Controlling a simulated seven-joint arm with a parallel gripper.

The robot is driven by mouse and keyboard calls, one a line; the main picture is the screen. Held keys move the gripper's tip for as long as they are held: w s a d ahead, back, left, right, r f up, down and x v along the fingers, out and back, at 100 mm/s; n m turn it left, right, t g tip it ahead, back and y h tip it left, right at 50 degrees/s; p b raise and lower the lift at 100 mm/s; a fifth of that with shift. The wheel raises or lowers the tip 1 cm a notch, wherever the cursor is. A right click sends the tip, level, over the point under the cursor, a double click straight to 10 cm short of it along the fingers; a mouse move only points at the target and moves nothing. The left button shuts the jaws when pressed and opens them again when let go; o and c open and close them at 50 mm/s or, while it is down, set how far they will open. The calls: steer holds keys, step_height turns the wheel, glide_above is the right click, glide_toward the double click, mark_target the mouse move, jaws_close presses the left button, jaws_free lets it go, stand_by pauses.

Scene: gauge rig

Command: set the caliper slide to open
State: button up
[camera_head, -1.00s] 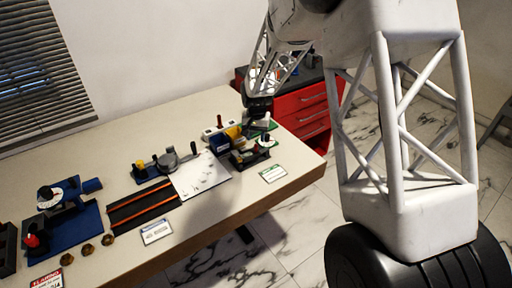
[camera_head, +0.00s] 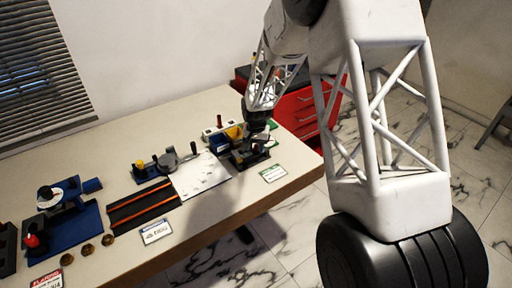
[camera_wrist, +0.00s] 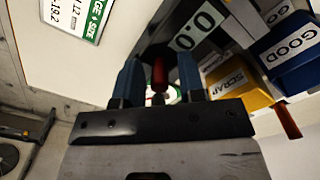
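The caliper (camera_head: 252,158) is a dark device near the right end of the table. It also shows in the wrist view as a black body with a display reading 0.0 (camera_wrist: 195,32). A red handle (camera_wrist: 159,73), likely on the caliper slide, stands between my fingers. My gripper (camera_wrist: 158,85) has two blue fingers spread apart, with a visible gap on each side of the handle. In the head view my gripper (camera_head: 258,122) is over the caliper and hides part of it. How far the slide is open cannot be told.
A yellow SCRAP bin (camera_wrist: 238,82) and a blue GOOD bin (camera_wrist: 290,52) stand close beside the caliper. A green-edged card (camera_wrist: 80,15) lies in front. A white plate (camera_head: 200,178), a black tray (camera_head: 143,207) and a blue fixture (camera_head: 65,230) lie farther left.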

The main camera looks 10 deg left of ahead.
jaws_close()
steer(key=shift+w, duration=0.1)
steer(key=shift+w+d, duration=1.7)
steer(key=shift+o, duration=0.8)
jaws_free()
steer(key=shift+r, duration=0.1)
step_height(320, 180, up, 8)
steer(key=shift+f, duration=0.2)
steer(key=shift+d+r, duration=0.1)
steer(key=shift+d, duration=0.05)
